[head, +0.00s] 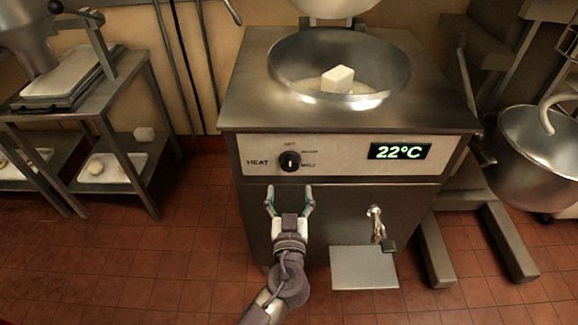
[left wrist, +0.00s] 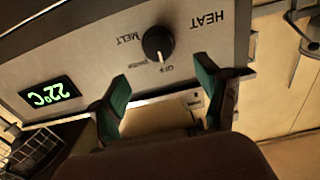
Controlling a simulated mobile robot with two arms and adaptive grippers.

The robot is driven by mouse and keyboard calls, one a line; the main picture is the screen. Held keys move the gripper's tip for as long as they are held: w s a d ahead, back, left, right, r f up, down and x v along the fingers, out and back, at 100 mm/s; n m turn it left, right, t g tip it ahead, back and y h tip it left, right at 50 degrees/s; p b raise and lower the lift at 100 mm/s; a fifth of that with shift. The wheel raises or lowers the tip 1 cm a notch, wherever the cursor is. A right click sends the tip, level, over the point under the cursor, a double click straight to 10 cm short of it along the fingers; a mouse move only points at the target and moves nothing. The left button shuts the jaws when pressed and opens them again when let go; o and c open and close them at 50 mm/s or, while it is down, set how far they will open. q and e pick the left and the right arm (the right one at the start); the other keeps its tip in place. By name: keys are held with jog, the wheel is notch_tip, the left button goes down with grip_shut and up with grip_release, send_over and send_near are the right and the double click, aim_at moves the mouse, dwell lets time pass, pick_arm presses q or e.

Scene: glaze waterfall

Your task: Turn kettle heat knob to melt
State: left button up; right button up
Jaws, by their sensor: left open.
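The black heat knob (head: 290,161) is on the left of the kettle's (head: 342,197) pale front panel, beside the word HEAT. In the left wrist view the knob (left wrist: 158,43) appears turned over, with OFF, a small unreadable label and MELT around it. Its pale mark seems to point toward OFF. The display (head: 399,151) reads 22°C. My left gripper (head: 289,193) is open and empty, just below the knob in the head view. In the left wrist view its fingers (left wrist: 162,80) are spread, with the knob beyond their tips, apart from them. My right gripper is out of view.
The kettle's round bowl (head: 390,85) holds a white block (head: 337,79). A tap (head: 377,224) and a flat metal plate (head: 364,268) are at the kettle's lower right front. A metal rack (head: 120,141) stands left, a mixer bowl (head: 535,150) right. Tiled floor is clear in front.

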aim_at(290, 166)
pick_arm(q)
jog(key=w+p, duration=0.1)
jog(key=w, duration=0.8)
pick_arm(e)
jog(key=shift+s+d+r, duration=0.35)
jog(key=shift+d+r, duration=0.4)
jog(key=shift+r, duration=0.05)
